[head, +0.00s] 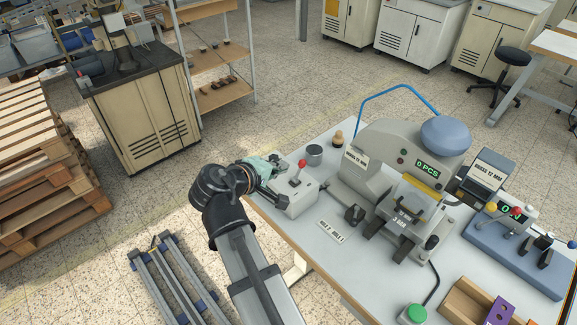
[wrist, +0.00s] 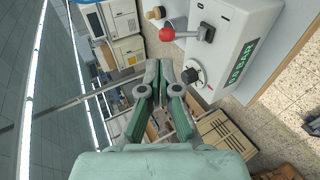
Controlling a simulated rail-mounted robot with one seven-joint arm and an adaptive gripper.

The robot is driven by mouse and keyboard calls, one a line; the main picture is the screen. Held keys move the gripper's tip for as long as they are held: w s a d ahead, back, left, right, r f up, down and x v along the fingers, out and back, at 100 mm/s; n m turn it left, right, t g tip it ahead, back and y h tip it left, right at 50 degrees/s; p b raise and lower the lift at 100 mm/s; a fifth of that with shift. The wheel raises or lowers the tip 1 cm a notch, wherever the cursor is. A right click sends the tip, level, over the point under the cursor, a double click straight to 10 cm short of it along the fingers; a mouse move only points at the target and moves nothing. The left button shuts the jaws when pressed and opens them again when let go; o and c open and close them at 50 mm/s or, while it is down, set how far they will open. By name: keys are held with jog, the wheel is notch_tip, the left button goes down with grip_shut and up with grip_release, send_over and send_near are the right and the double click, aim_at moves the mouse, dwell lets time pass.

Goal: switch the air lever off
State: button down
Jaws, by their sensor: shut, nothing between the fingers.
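The air lever has a red ball knob (head: 302,163) on a metal shaft and stands up from a light grey box (head: 292,200) at the left end of the bench. In the wrist view the red knob (wrist: 167,34) points left from its pivot on the white box (wrist: 238,40), above a round dial and a green "BAR" readout. My gripper (head: 274,166) is at the box's far left side, close to the lever. Its fingertips (wrist: 158,66) are shut and empty, apart from the knob in the wrist picture. The head view does not clearly show the fingertips.
A grey cup (head: 314,154) and a small wooden knob-shaped piece (head: 338,138) stand behind the box. The stamping press (head: 395,165) with a blue hose is to the right. A blue-based unit with coloured knobs (head: 510,245) is at the far right. Floor lies left of the bench.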

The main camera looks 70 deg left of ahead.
jog(key=v, duration=0.6)
jog(key=shift+w+r+b, duration=0.15)
jog(key=shift+r+b, duration=0.05)
jog(key=shift+b, duration=0.15)
jog(key=shift+a, duration=0.1)
